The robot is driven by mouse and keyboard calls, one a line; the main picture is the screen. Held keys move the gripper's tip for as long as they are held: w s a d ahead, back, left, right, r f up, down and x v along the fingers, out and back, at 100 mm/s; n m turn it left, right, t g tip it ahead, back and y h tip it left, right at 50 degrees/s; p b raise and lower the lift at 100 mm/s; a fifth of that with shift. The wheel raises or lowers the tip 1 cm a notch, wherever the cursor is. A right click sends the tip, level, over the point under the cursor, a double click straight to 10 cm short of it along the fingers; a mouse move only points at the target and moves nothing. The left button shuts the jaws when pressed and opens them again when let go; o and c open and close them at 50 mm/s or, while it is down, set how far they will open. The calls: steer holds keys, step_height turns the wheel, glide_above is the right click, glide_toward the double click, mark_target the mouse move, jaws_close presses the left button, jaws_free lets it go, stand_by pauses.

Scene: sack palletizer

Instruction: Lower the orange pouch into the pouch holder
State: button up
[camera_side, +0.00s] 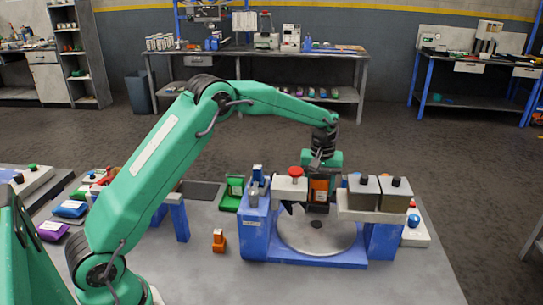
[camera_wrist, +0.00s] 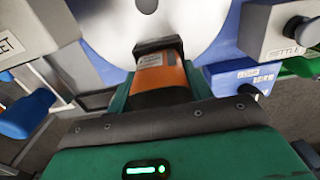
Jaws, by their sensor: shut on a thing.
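The orange pouch (camera_side: 319,190) is held upright in my gripper (camera_side: 320,178), above the round grey plate (camera_side: 290,238) of the blue machine. In the wrist view the pouch (camera_wrist: 160,78) shows orange with a pale label, between dark parts of my gripper (camera_wrist: 158,50). A dark piece lies at the pouch's lower end; I cannot tell whether it is a fingertip or the pouch holder. I cannot make out the holder clearly, nor whether the pouch touches it.
The blue machine (camera_side: 255,232) flanks the plate, with a red knob (camera_side: 296,171) on the left and two grey boxes (camera_side: 378,192) on the right. A green tray (camera_side: 232,194) and a small orange piece (camera_side: 219,241) stand left. The table front is clear.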

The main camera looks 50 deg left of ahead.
mark_target(320, 177)
steer(key=shift+f, duration=1.25)
stand_by(1.6)
steer(key=o, duration=1.1)
steer(key=shift+r, duration=0.1)
steer(key=shift+r, duration=3.9)
steer(key=shift+r, duration=0.1)
